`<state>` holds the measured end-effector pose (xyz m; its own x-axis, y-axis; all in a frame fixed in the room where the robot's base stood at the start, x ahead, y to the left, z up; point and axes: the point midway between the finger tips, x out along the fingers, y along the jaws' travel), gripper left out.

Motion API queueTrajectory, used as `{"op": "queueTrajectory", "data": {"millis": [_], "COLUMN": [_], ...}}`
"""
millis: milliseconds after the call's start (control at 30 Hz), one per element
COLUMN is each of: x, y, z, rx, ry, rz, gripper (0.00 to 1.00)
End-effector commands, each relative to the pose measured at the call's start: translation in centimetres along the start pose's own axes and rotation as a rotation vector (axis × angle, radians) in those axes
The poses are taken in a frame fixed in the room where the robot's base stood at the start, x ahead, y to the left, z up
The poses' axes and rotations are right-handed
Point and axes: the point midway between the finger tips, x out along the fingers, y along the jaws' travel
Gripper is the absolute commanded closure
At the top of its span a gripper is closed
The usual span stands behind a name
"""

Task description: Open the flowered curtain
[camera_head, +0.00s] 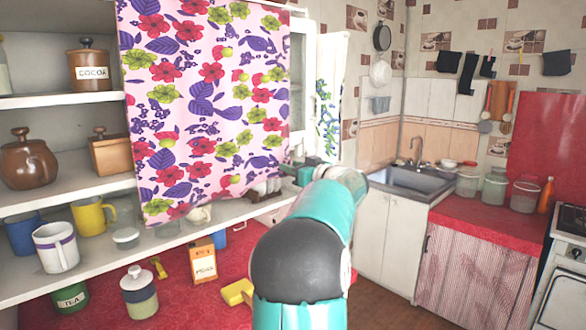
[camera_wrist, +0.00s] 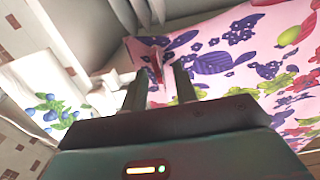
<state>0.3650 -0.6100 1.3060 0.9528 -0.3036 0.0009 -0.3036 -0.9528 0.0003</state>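The flowered curtain (camera_head: 205,100), pink with red, purple and green blooms, hangs across the right part of the white shelf unit. My gripper (camera_head: 292,170) is at the curtain's lower right edge in the head view, partly hidden by my arm. In the wrist view the two dark fingers of my gripper (camera_wrist: 160,80) stand apart. The bunched edge of the flowered curtain (camera_wrist: 235,62) shows in the gap between and beyond them. I cannot tell whether either finger touches the cloth.
Open shelves (camera_head: 75,194) at left hold a cocoa jar (camera_head: 90,70), a brown pot (camera_head: 28,165) and mugs. A white cloth with blue flowers (camera_head: 328,105) hangs right of the curtain. A sink (camera_head: 410,178) and red counter (camera_head: 485,220) stand at right.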

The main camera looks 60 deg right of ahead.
Motion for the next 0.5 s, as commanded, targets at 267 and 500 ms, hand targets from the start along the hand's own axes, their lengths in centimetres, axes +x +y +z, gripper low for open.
{"op": "queueTrajectory", "data": {"millis": [267,500], "x": [-0.6,-4.7], "y": [0.1,0.1], "z": [0.0,-0.1], "rx": [0.0,0.0], "ry": [0.0,0.0], "rz": [0.0,0.002], "gripper": [0.71,0.71]}}
